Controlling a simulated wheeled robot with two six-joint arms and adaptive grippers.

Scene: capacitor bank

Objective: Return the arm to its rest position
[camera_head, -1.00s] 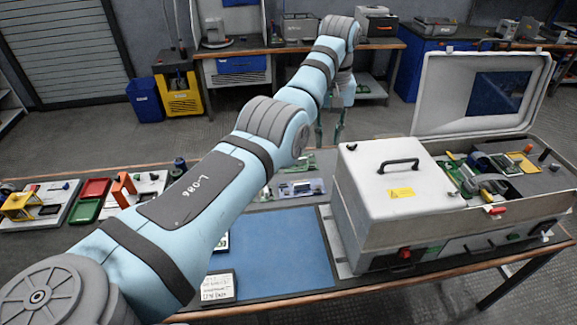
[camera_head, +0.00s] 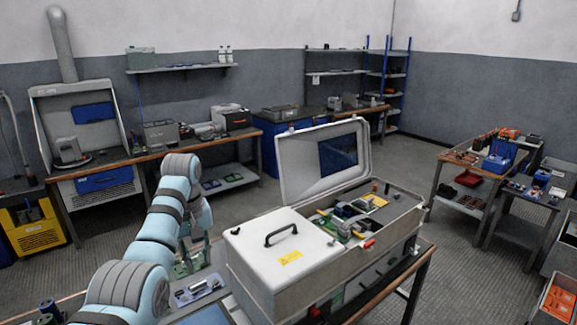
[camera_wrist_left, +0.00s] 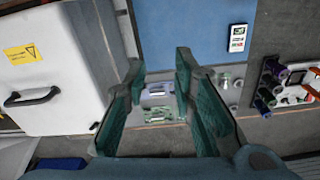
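My left arm, pale blue with grey joint covers, comes in from the lower left in the head view. Its gripper (camera_head: 190,258) hangs over the workbench, left of the white-lidded test box (camera_head: 280,240). In the left wrist view the green fingers (camera_wrist_left: 160,68) are spread apart, with nothing between them. A clear-looking tray with a green board (camera_wrist_left: 160,113) shows beyond the fingers; it also lies on the bench in the head view (camera_head: 198,289). My right arm and gripper are in neither view.
The box's rear lid (camera_head: 325,165) stands open above green boards and parts. The box handle (camera_wrist_left: 33,97) is left of my fingers in the wrist view. A blue mat (camera_wrist_left: 185,30), a small meter (camera_wrist_left: 238,38) and colored parts (camera_wrist_left: 285,85) lie on the bench. Open floor separates the benches.

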